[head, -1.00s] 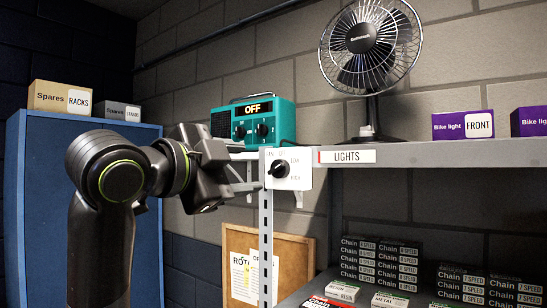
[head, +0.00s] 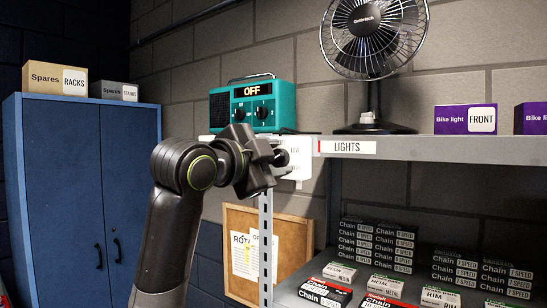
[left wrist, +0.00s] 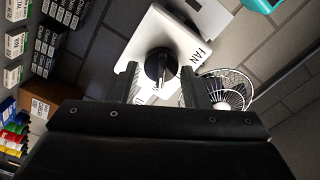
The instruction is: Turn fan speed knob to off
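The fan speed knob is a round black knob (left wrist: 160,65) on a white panel (left wrist: 172,38) marked FAN, seen in the left wrist view. My left gripper (left wrist: 160,92) is open, with one finger on each side of the knob; I cannot tell whether either touches it. In the head view my left gripper (head: 272,160) covers most of the white panel (head: 301,168) at the shelf's left end. The label LOW still shows there. Which label the knob points to is not clear. The desk fan (head: 374,40) stands on the shelf. My right gripper is not in view.
A teal radio (head: 252,103) reading OFF stands behind my left gripper. The grey shelf (head: 440,149) carries purple bike light boxes (head: 465,119). Chain boxes (head: 375,246) are stacked below it. A blue cabinet (head: 85,190) and a cork board (head: 292,250) stand left and below.

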